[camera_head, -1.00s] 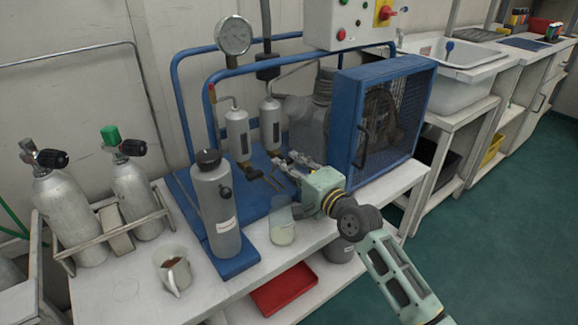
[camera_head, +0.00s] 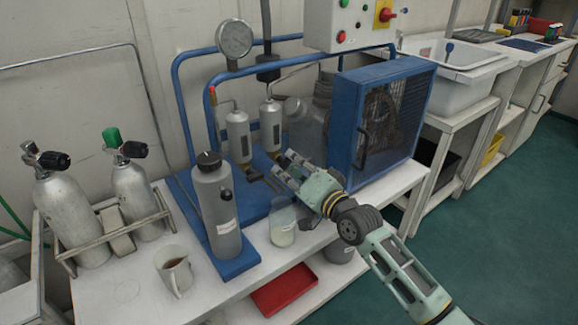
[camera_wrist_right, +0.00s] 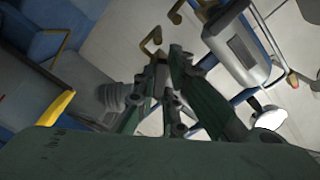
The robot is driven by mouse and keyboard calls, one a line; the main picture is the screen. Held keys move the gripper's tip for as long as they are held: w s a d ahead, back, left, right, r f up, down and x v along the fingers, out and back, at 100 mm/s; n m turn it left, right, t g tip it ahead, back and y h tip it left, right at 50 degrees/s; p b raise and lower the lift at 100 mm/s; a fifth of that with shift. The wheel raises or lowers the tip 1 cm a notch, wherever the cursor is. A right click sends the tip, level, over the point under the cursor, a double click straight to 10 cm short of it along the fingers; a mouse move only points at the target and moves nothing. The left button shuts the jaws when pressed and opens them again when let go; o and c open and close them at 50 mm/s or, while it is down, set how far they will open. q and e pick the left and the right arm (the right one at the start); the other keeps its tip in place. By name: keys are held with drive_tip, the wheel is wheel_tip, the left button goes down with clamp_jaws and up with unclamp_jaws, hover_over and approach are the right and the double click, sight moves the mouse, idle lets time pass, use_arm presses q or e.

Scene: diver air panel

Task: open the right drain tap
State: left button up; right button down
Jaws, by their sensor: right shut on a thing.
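Two grey separator cylinders hang from the blue frame, the left one (camera_head: 238,137) and the right one (camera_head: 271,126). Brass drain fittings show under them; the right drain tap (camera_head: 276,155) is largely hidden by my right gripper (camera_head: 281,168). That gripper reaches in from the right, below the right cylinder, with its jaws shut on the tap. In the right wrist view, a bent brass piece (camera_wrist_right: 152,40) shows just beyond the fingertips (camera_wrist_right: 168,58), and a cylinder (camera_wrist_right: 238,52) stands to the right. The exact grip contact is hard to see. My left gripper is out of view.
A glass jar (camera_head: 283,224) stands just below my right gripper. A grey bottle (camera_head: 214,200) stands at left, and a blue caged fan unit (camera_head: 346,125) at right. A mug (camera_head: 173,272) sits on the bench front; a pressure gauge (camera_head: 235,38) is above.

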use_arm(q)
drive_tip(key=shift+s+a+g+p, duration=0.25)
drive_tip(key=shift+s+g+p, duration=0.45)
drive_tip(key=shift+p, duration=0.7)
use_arm(e)
drive_tip(key=shift+d+f+n, duration=0.1)
drive_tip(key=shift+f+n, duration=0.05)
drive_tip(key=shift+n, duration=2.1)
drive_tip(key=shift+d+f+n, duration=0.1)
drive_tip(key=shift+f+n, duration=0.05)
drive_tip(key=shift+n, duration=2.1)
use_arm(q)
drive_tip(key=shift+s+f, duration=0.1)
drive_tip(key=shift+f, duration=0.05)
use_arm(e)
drive_tip(key=c, duration=1.9)
unclamp_jaws()
drive_tip(key=shift+c, duration=0.2)
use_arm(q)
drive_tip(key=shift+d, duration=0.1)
use_arm(e)
drive_tip(key=shift+o, duration=0.2)
drive_tip(key=shift+r, duration=0.15)
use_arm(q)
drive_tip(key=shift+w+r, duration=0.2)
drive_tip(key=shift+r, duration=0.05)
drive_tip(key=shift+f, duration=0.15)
